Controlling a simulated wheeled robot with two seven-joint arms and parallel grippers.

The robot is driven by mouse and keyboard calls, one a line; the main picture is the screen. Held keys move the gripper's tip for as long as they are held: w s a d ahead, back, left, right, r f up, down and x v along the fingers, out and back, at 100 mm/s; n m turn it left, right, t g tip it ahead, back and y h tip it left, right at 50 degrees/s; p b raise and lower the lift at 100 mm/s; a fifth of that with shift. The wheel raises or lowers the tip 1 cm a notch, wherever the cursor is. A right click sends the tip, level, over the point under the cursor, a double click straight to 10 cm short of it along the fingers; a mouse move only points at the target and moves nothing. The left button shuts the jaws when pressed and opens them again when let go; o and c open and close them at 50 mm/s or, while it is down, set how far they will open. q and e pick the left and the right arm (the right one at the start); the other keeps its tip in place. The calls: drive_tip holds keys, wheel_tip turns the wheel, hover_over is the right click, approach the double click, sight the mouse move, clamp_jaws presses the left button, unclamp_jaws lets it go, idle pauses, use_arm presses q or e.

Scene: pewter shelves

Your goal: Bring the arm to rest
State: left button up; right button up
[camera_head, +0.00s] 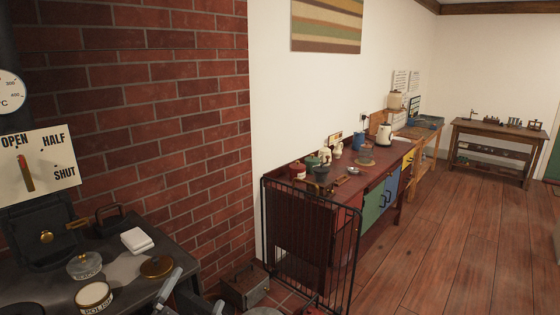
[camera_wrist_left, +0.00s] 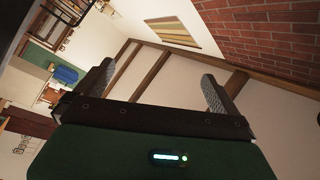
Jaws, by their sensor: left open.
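My left gripper (camera_head: 198,288) shows at the bottom edge of the head view, in front of the dark stove top. Its two grey fingers stand apart. In the left wrist view the same gripper (camera_wrist_left: 157,70) is open with nothing between its fingers. That view is tilted and looks toward the ceiling beams, the brick wall and the upper room. Most of my left arm is out of the picture. My right gripper is in neither view.
The stove top (camera_head: 125,265) at lower left carries a polish tin (camera_head: 94,296), a glass jar (camera_head: 84,265), a brass lid (camera_head: 156,267) and a folded white cloth (camera_head: 137,240). A black metal guard (camera_head: 345,255) stands right of it. Wooden floor (camera_head: 450,240) lies open at right.

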use_arm(q)
drive_tip(key=s+a+f+n+g+y, duration=0.3)
drive_tip(key=s+f+n+g, duration=0.15)
drive_tip(key=f, duration=0.35)
drive_tip(key=s+a+f+n+g+y, duration=0.2)
drive_tip(key=s+a+f+n+g, duration=0.15)
drive_tip(key=s+f, duration=0.4)
drive_tip(key=s+f+n+g+h, duration=0.1)
drive_tip(key=s+f+g, duration=0.35)
drive_tip(key=s, duration=0.35)
drive_tip(key=s+f+n+g, duration=0.2)
drive_tip(key=s+f+g, duration=0.25)
drive_tip(key=s, duration=0.35)
wheel_tip(320, 180, down, 29)
drive_tip(key=d, duration=0.1)
drive_tip(key=s+a+f+g, duration=0.1)
drive_tip(key=s+f, duration=0.8)
drive_tip(key=f, duration=0.2)
drive_tip(key=s+a+f+g, duration=0.1)
drive_tip(key=s+a+f, duration=0.1)
drive_tip(key=s+f, duration=0.8)
drive_tip(key=shift+a+f+m, duration=0.25)
drive_tip(key=shift+f+m, duration=0.05)
drive_tip(key=shift+f, duration=0.15)
